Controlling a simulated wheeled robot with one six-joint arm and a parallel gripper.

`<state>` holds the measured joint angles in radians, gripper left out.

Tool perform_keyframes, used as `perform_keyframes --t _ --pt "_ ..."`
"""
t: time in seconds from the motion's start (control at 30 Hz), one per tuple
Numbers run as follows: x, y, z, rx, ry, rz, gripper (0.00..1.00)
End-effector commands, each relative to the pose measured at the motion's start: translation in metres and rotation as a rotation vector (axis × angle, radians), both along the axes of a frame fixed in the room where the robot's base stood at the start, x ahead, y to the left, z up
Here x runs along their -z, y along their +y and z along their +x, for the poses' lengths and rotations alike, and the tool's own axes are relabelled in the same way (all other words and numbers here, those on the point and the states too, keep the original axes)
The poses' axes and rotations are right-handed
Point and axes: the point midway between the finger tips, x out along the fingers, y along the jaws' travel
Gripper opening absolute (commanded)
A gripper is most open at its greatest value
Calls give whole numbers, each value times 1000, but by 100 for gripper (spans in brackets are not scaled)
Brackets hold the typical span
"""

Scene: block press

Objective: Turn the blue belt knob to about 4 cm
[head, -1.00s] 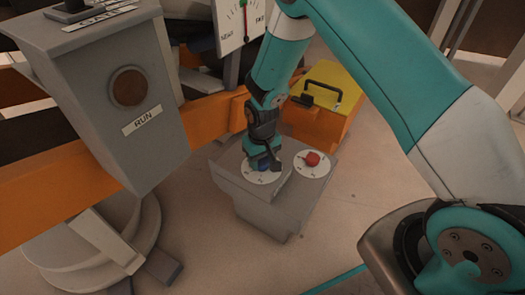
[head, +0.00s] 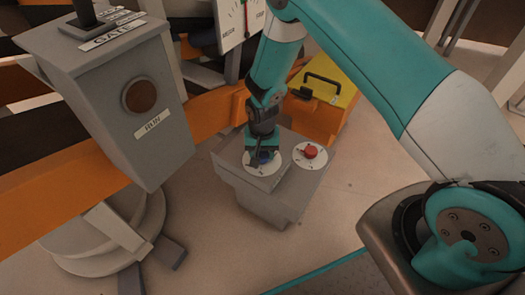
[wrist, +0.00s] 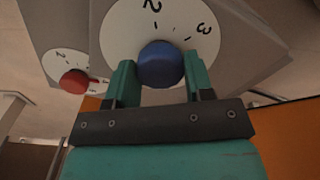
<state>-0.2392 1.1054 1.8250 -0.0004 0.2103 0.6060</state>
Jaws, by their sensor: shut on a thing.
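The blue belt knob (head: 265,158) sits on a white numbered dial on top of a grey pedestal (head: 262,200). In the wrist view the round blue knob (wrist: 161,64) lies between the two teal fingers of my gripper (wrist: 160,76), one on each side. My gripper (head: 261,152) reaches down to it from above in the head view and is shut on it. The dial (wrist: 125,40) shows the figures 2 and 3 beyond the knob. No pointer mark on the blue knob is visible, so its setting cannot be read.
A red knob (head: 311,152) on its own white dial is close to the right. A yellow case (head: 335,88) with a black handle is behind, and a white gauge (head: 241,25) with a green mark is at the top.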

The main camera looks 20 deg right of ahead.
Motion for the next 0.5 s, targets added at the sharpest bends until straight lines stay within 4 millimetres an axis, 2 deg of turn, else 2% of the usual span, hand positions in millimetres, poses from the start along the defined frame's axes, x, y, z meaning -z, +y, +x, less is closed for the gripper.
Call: perform_keyframes --t 0.3,0.33,0.43,0.5 --pt "0 0 -2 0 7 -1 24" --pt "0 0 -2 0 7 -1 50" --pt "0 0 -2 0 5 0 73" --pt "0 0 -1 0 4 0 73"
